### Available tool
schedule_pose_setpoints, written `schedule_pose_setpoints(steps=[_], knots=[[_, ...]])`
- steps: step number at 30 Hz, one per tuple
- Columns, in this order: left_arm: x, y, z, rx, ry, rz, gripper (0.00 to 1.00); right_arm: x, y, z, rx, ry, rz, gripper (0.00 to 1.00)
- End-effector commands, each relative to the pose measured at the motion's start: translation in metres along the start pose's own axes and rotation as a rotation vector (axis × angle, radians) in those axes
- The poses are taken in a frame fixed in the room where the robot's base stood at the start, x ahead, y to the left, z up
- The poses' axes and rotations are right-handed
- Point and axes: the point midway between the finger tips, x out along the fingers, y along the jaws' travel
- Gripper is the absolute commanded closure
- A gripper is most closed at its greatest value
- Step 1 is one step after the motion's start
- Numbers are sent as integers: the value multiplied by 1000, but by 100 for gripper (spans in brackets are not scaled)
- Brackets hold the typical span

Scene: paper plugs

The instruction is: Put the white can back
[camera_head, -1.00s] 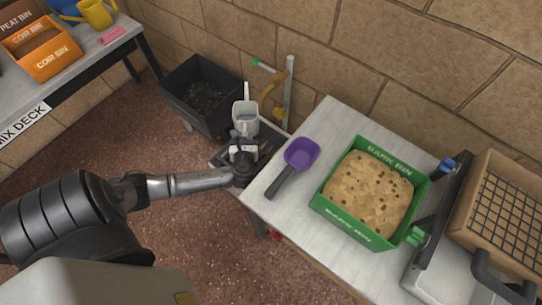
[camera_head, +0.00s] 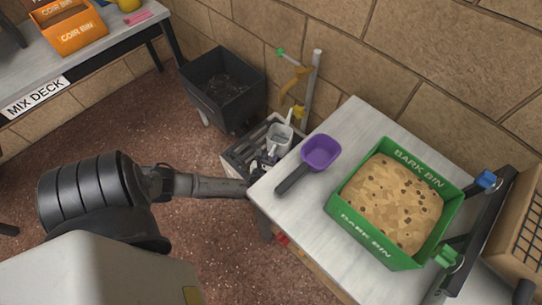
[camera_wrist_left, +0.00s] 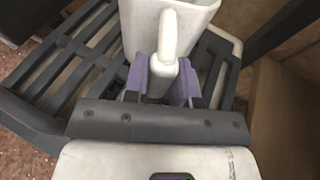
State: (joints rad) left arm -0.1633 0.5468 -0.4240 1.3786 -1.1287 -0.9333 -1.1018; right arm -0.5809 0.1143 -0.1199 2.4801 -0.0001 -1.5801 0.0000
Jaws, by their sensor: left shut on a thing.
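The white can (camera_head: 279,138) is over the dark slatted stand (camera_head: 236,158), beside the near table's left edge. My left gripper (camera_head: 264,165) reaches it from the left, low beside the table corner. In the left wrist view, the gripper's purple-grey fingers (camera_wrist_left: 161,80) are shut on the handle of the white can (camera_wrist_left: 140,22). The can looks about upright, and the slats of the stand (camera_wrist_left: 68,58) show beneath and around it. Its base is hidden, so I cannot tell whether it touches the slats. My right gripper is not in view.
The pale table (camera_head: 290,205) holds a purple scoop (camera_head: 320,151) and a green bark bin (camera_head: 358,235). A black tub (camera_head: 225,85) and an upright grey pipe (camera_head: 311,85) stand behind the stand. The mix deck (camera_head: 125,30) is at upper left.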

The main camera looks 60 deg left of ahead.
Motion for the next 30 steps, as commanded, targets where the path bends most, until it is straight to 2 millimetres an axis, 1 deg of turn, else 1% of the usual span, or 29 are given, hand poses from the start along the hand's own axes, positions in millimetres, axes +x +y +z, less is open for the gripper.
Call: schedule_pose_setpoints(steps=[1,8,13,14,21,22,30], knots=[[1,0,-2,-1,-2,0,100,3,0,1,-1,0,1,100],[1,0,-1,-1,-2,0,100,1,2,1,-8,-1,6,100],[2,0,-5,-1,-2,1,100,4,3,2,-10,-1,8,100],[2,0,-5,-1,-1,1,74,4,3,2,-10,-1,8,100],[2,0,-4,-1,-1,1,51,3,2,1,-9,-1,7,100],[2,0,-4,-1,-1,1,49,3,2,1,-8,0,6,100],[1,0,-2,-1,-1,1,49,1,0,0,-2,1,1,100]])
